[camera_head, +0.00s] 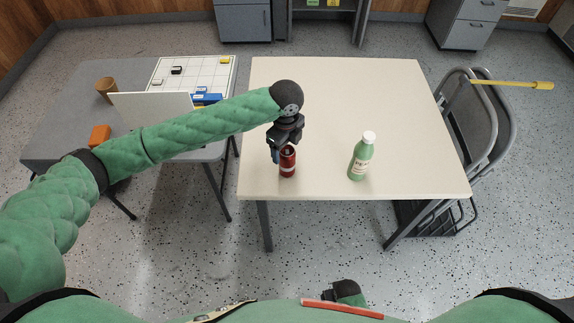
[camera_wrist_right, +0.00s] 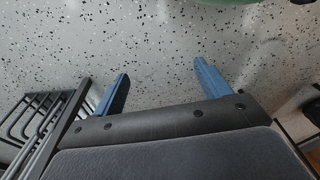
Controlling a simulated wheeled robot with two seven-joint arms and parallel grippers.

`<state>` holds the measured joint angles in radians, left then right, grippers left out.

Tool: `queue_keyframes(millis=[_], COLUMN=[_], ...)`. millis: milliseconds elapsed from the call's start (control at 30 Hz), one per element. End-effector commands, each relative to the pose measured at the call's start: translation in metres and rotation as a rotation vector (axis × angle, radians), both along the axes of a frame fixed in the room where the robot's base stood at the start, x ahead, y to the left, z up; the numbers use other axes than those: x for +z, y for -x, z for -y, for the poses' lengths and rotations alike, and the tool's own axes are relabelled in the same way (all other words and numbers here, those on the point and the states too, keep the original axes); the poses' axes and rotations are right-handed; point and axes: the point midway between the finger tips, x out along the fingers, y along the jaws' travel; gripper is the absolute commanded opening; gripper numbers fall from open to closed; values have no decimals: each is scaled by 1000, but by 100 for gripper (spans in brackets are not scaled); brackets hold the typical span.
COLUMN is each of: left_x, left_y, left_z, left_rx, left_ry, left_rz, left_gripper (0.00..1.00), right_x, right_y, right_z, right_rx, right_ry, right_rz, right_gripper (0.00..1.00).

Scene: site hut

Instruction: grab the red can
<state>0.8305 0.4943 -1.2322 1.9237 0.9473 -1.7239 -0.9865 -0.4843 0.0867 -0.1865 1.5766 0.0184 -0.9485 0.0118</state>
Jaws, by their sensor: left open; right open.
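A red can (camera_head: 288,166) stands upright near the front left edge of the cream table. My left gripper (camera_head: 281,152) is just above and beside the can, pointing down, with its jaws open.
A green bottle with a white cap (camera_head: 361,157) stands right of the can on the cream table (camera_head: 350,90). A grey table (camera_head: 60,130) at left holds a brown cup (camera_head: 106,89), an orange block (camera_head: 99,136) and a white board. Folded chairs (camera_head: 490,120) lean at the right.

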Motion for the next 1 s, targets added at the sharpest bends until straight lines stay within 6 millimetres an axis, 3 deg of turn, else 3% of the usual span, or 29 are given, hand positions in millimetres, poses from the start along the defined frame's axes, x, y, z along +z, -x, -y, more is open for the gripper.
queue_keyframes(millis=[400,800,1000], left_x=[-38,-48,-48], left_y=[2,2,2], left_z=[3,3,3], left_rx=[1,0,0], left_ry=[0,1,1], left_rz=[-2,-1,-1], left_gripper=[72,72,33], right_x=[-46,-55,-55], right_y=[11,13,14], right_z=[14,17,17], right_rx=[9,10,10], right_ry=[16,17,17], right_rz=[27,33,33], right_gripper=[76,76,76])
